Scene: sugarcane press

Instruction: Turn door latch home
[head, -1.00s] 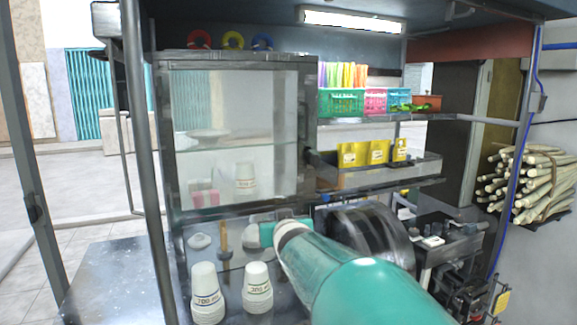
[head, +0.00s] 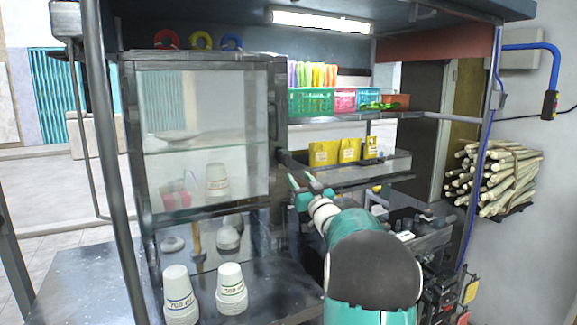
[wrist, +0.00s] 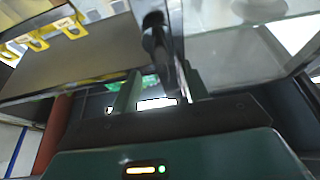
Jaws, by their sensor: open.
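The glass-fronted cabinet (head: 205,140) stands at the left, its door closed against the dark frame as far as I can see. A small dark latch (head: 272,120) seems to sit on the right edge of the door frame; its angle is too small to tell there. In the wrist view a dark upright handle, seemingly the latch (wrist: 157,42), reaches down between the two fingers of my gripper (wrist: 158,88). In the head view my gripper (head: 304,181) is open by the cabinet's lower right corner. I cannot tell whether the fingers touch the handle.
A shelf with yellow packets (head: 350,151) is close on the right of my gripper. Stacked paper cups (head: 231,290) stand on the counter below. Coloured baskets (head: 311,101) are on the upper shelf, and a cane bundle (head: 497,178) hangs at the right.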

